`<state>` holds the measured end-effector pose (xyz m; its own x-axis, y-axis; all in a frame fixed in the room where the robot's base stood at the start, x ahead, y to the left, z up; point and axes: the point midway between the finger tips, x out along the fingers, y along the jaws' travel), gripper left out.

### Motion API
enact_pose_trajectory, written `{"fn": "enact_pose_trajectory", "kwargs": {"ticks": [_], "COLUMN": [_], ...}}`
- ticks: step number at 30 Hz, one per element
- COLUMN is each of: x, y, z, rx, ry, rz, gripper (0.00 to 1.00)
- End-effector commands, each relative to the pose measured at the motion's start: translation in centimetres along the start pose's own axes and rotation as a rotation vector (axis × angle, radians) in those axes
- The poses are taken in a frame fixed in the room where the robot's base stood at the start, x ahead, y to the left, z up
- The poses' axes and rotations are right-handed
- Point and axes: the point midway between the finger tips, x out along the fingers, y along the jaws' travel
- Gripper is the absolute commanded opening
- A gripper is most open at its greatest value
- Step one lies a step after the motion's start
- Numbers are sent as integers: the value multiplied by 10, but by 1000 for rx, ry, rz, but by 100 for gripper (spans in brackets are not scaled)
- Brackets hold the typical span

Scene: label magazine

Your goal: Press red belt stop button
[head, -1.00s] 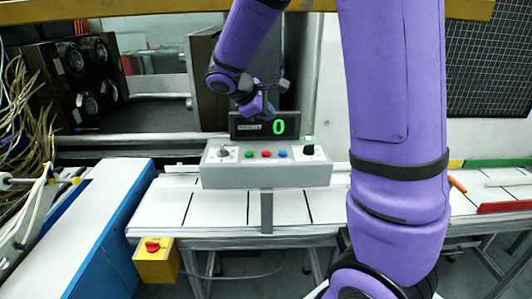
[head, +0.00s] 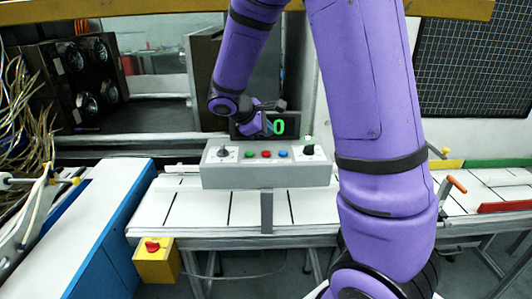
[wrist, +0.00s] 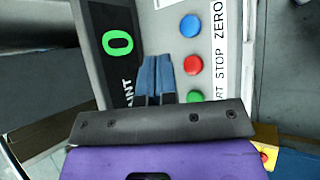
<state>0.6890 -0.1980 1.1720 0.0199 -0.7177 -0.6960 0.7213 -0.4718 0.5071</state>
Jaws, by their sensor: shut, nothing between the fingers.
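In the wrist view the red button (wrist: 193,65) lies beside the word STOP (wrist: 220,62). My gripper (head: 276,128) is above and behind the button row, in front of the display. Its blue fingers (wrist: 154,60) are shut and empty. In the wrist view they are to the left of the red button, with a gap between.
A display (wrist: 118,41) shows a green 0. The box also carries a grey knob (head: 223,152) and a black knob (head: 311,150). A white belt (head: 200,208) runs under the box. A yellow box with a red knob (head: 152,246) hangs at the belt's front left.

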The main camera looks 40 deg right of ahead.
Motion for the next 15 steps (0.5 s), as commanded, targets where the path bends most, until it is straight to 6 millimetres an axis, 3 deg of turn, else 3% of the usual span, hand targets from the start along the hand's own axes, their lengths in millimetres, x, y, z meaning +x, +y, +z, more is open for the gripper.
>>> {"fn": "enact_pose_trajectory", "kwargs": {"ticks": [7,15], "x": [19,26], "y": [-14,-20], "z": [-14,-19], "rx": [-2,0], "ry": [0,0], "rz": [-1,-1], "gripper": [0,0]}}
